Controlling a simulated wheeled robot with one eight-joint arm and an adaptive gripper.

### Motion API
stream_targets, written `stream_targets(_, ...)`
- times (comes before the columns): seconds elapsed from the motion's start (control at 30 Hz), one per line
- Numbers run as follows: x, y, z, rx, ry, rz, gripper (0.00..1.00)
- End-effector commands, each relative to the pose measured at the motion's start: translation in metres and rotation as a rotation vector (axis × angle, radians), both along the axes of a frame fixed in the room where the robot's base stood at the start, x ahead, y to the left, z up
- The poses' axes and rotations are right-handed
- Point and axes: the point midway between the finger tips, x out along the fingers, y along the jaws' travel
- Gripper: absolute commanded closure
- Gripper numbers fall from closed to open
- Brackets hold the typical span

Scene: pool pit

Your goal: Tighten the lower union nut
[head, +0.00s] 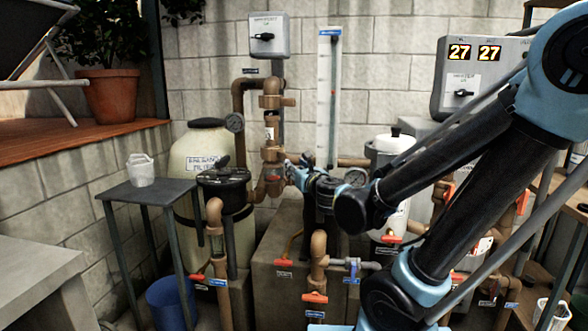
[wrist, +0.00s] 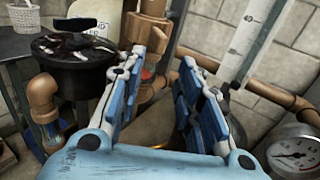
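A clear section sits above the lower fitting. Which ring is the lower union nut is too small to tell for sure. My gripper (head: 291,171) is just right of the stack's lower part. In the wrist view my gripper (wrist: 161,62) has its two blue-and-white fingers well apart, with nothing held. Part of the brown stack (wrist: 150,32) shows beyond the fingertips, toward the left finger, which hides some of it.
A cream sand filter (head: 196,152) and a black-lidded strainer (head: 224,178) stand left of the stack. A white scale (head: 328,100) rises close right of it.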

Motion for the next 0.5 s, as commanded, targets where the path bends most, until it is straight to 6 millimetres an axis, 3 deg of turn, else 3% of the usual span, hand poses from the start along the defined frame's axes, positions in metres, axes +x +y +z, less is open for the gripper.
stream_targets(0.5,-0.0080,-0.0037,-0.0004,0.000,0.000,0.000,0.68)
